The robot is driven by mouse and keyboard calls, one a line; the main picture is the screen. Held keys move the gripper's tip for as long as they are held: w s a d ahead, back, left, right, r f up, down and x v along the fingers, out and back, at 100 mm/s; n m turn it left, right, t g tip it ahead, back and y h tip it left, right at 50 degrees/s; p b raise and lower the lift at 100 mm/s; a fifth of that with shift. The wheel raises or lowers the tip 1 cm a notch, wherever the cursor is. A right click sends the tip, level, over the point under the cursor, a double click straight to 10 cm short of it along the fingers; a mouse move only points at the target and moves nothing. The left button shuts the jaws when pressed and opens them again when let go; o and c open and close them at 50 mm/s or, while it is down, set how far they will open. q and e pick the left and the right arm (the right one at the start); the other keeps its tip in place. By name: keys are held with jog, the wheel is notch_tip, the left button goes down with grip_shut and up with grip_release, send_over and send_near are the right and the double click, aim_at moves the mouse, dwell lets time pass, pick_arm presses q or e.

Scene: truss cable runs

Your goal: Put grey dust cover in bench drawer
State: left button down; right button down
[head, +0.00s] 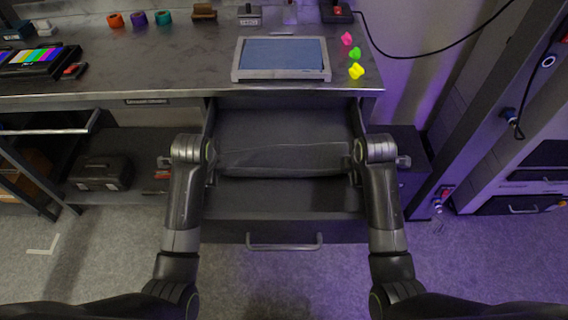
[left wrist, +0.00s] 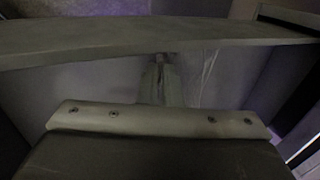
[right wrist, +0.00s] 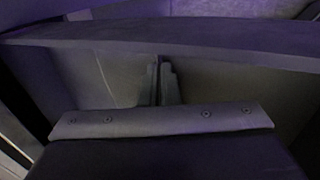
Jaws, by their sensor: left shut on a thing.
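The grey dust cover (head: 285,158) is a folded dark cloth spanning the open bench drawer (head: 286,231). Its front part sags between my two grippers. My left gripper (head: 213,165) is shut on the cover at its left end, and its narrow fingers also show in the left wrist view (left wrist: 162,78). My right gripper (head: 352,164) is at the cover's right end; in the right wrist view its fingers (right wrist: 163,80) look closed together on the cloth. The cloth and drawer walls hide the fingertips in part. How far the cover's underside is from the drawer floor I cannot tell.
The bench top (head: 190,72) above the drawer holds a framed grey panel (head: 282,56), bright pink, green and yellow pieces (head: 355,54), and several coloured rings at the back. A dark case (head: 102,172) stands on the lower left shelf. The floor in front is clear.

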pick_arm(q)
jog(key=shift+s+f, duration=0.45)
pick_arm(e)
jog(key=shift+s+f, duration=0.4)
jog(key=shift+f, duration=0.05)
pick_arm(q)
jog(key=c, duration=1.3)
grip_release()
pick_arm(e)
jog(key=c, duration=1.3)
grip_release()
pick_arm(q)
jog(key=shift+r, duration=0.1)
pick_arm(e)
jog(key=shift+r, duration=0.1)
